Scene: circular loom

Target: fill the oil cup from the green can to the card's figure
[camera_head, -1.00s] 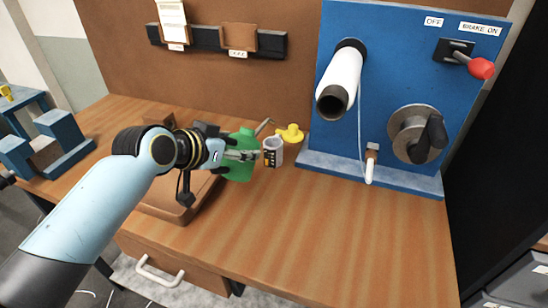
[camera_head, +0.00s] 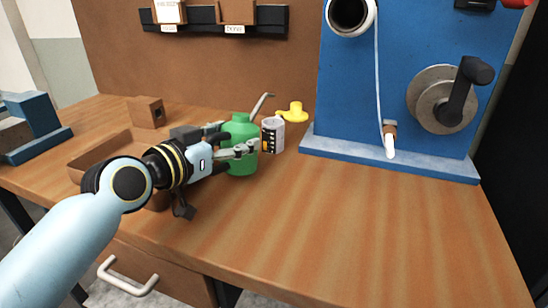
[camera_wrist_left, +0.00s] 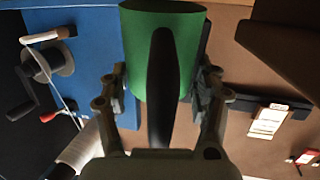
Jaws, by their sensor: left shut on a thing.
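The green can (camera_head: 241,159), with a thin grey bent spout, is upright on or just above the bench; I cannot tell if its base touches. My left gripper (camera_head: 239,139) is shut on it from the left. In the left wrist view the can (camera_wrist_left: 181,50) sits between the two fingers. The oil cup (camera_head: 277,136), whitish with a dark, yellow-marked scale, stands just right of the can, and its contents are not visible. A pale card (camera_head: 168,12) hangs in the wall rack, too small to read. My right gripper is out of view.
A yellow piece (camera_head: 293,113) lies behind the cup. The blue loom panel (camera_head: 400,90) with its crank (camera_head: 455,95) stands right. A brown tray (camera_head: 95,160) and a wooden block (camera_head: 147,111) lie left. The bench front right is clear (camera_head: 370,220).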

